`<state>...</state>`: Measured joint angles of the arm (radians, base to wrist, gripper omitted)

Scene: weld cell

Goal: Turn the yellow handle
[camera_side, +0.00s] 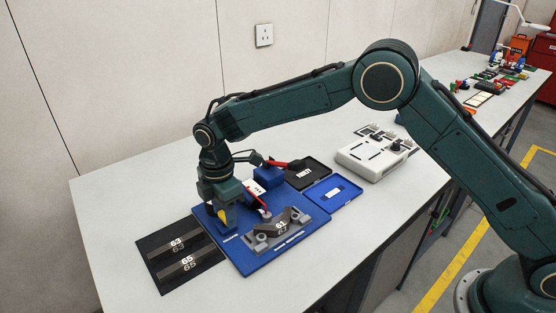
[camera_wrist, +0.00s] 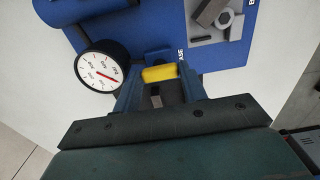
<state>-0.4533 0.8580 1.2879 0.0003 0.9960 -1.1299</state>
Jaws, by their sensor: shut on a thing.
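The yellow handle (camera_wrist: 159,74) shows between my fingertips in the wrist view. My gripper (camera_wrist: 160,88) is shut on it, with one blue finger on each side. In the side view, a small yellow patch of the handle (camera_side: 224,218) shows at my gripper (camera_side: 222,222), over the left part of the blue board (camera_side: 262,262). The gripper hides most of the handle there. A round gauge (camera_wrist: 101,70) with a white dial and a red needle is left of the handle in the wrist view.
A grey fixture (camera_side: 270,238) with a dark part marked 61 is on the board, right of my gripper. A black mat (camera_side: 160,282) with numbered strips lies left. Blue (camera_side: 334,207) and black (camera_side: 322,180) trays and a white box (camera_side: 364,163) stand behind. The table's front left is clear.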

